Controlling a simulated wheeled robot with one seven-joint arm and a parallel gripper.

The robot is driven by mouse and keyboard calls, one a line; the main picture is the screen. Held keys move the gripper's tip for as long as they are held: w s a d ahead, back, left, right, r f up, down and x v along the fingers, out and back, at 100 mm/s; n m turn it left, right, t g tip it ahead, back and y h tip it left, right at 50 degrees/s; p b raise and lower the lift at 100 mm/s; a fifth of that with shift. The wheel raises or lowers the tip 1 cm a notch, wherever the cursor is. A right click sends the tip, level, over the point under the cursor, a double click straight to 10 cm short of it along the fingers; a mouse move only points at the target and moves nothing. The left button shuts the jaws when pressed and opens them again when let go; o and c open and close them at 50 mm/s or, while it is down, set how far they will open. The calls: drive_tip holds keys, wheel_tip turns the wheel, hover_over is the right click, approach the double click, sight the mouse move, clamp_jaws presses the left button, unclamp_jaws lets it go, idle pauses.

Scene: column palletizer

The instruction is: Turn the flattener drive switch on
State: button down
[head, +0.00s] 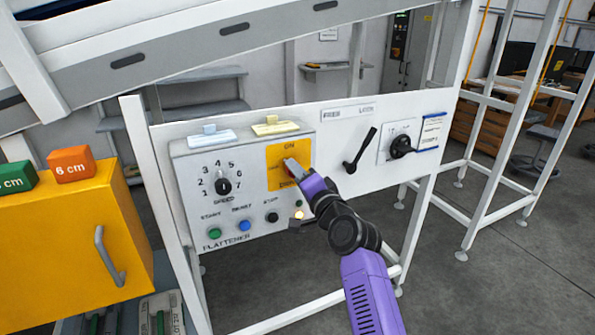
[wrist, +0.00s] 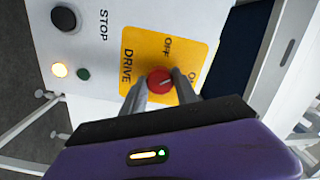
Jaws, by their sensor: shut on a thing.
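The flattener drive switch is a red round knob (wrist: 159,80) on a yellow plate (head: 275,154) marked ON, OFF and DRIVE. The plate also shows in the wrist view (wrist: 140,60). My gripper (head: 292,167) reaches the plate from the lower right in the head view and hides most of the knob there. In the wrist view my gripper (wrist: 159,88) has its two fingers on either side of the knob, shut on it. A short pale mark on the knob points roughly right in that view, toward the ON side; its exact angle is hard to tell.
Left of the plate is a speed dial (head: 223,186), with several push buttons below. A small lamp (wrist: 60,70) glows. A black lever (head: 360,150) and a black rotary switch (head: 402,146) sit to the right. A yellow cabinet (head: 60,250) stands at left.

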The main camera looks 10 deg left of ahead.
drive_tip(key=shift+d+m+p, duration=0.1)
drive_tip(key=shift+m+p, duration=1.45)
drive_tip(key=shift+m, duration=2.15)
drive_tip(key=shift+w, duration=0.1)
drive_tip(key=c, duration=0.9)
unclamp_jaws()
drive_tip(key=shift+c, duration=0.2)
drive_tip(key=v, duration=0.8)
drive_tip(key=shift+w, duration=0.1)
